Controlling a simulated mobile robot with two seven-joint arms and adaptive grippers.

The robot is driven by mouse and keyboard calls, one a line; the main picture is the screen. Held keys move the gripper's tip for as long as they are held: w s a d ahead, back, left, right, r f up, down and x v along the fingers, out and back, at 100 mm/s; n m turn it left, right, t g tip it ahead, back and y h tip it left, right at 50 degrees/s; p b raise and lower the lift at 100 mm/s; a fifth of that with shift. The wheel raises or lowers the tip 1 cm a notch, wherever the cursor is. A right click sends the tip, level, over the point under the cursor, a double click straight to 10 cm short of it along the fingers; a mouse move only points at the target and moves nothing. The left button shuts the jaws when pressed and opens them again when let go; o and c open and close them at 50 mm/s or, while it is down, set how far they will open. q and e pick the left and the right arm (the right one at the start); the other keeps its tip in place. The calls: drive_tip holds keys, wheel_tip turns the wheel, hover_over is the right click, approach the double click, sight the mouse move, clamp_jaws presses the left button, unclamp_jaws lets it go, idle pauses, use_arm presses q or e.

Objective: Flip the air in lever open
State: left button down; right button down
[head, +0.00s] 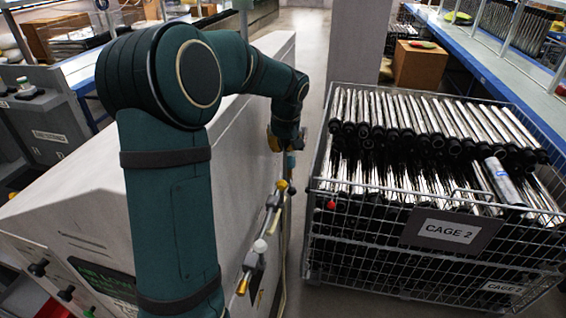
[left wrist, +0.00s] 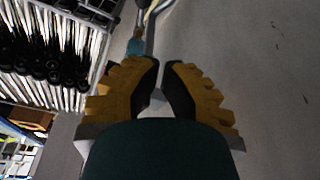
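My left gripper (head: 283,140) is at the far end of the machine's right side, partly hidden by its own wrist. In the left wrist view its yellow and black fingers (left wrist: 165,66) are apart by a narrow gap, with nothing seen held between them. A thin pipe with fittings runs along the machine's side. A blue fitting (head: 290,161) sits just below the gripper and shows beyond the fingertips in the left wrist view (left wrist: 135,46). A yellow fitting (head: 282,185) and a pale knob (head: 260,246) are nearer. I cannot tell which part is the air in lever. My right gripper is out of view.
The grey machine (head: 268,65) stands close on the left of the pipe. A wire cage (head: 330,235) marked CAGE 2, full of metal tubes, stands on the right. A narrow strip of floor lies between them. A grey pillar (head: 357,45) stands behind.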

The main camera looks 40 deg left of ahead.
sight(282, 194)
use_arm(q)
wheel_tip(282, 194, down, 9)
drive_tip(key=s, duration=0.1)
drive_tip(key=shift+d, duration=0.45)
drive_tip(key=shift+r, duration=0.1)
idle(0.4)
